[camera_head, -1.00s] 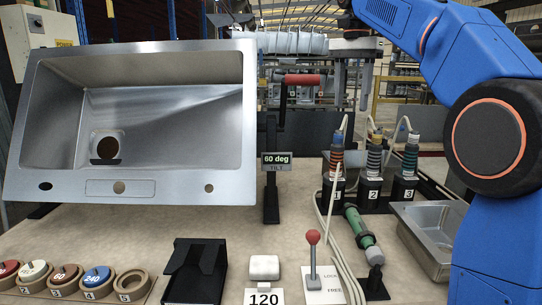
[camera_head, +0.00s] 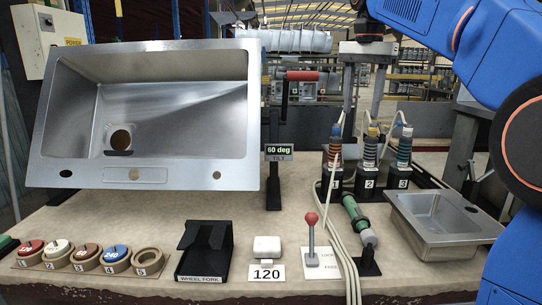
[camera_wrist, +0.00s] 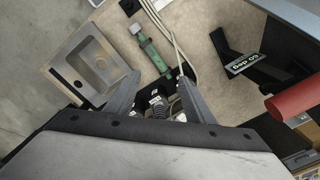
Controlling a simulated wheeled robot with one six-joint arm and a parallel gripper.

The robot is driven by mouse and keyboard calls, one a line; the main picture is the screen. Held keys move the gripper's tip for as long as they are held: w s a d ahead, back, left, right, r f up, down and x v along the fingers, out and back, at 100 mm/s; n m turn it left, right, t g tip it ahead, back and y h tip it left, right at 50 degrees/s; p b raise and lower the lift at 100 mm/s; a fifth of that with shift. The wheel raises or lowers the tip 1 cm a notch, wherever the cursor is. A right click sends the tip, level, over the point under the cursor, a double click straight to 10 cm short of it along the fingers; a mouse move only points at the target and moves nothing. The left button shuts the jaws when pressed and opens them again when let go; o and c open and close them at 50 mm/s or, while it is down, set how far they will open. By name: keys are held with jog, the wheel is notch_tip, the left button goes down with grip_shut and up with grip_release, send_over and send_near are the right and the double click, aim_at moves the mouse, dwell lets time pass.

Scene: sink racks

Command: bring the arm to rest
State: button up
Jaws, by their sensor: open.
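My blue arm (camera_head: 440,35) reaches in from the right edge in the head view. My gripper (camera_head: 362,108) hangs at its end, pointing down, with its two grey fingers apart and nothing between them. It appears above the three numbered tool holders in the head view; the height gap is hard to judge. In the wrist view the fingers of my gripper (camera_wrist: 159,80) are spread, with the tool holders partly hidden behind them.
A large steel sink (camera_head: 140,175) is tilted at left, beside a red-handled stand (camera_head: 274,185). Coloured discs, a black wheel fork (camera_head: 203,252), a red-knobbed lever (camera_head: 311,245), a green tool (camera_head: 355,215) and a small sink (camera_head: 440,220) occupy the bench.

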jog(key=s+d+f+n+t, duration=0.2)
jog(key=s+d+f+n, duration=0.1)
jog(key=s+f, duration=1.2)
jog(key=s+d+f+n+t, duration=0.2)
jog(key=s+f+n, duration=0.3)
jog(key=s+f, duration=1)
notch_tip(320, 180, down, 7)
jog(key=shift+s+d+r+n, duration=0.1)
jog(key=shift+s+d+n, duration=0.2)
jog(key=shift+d, duration=0.25)
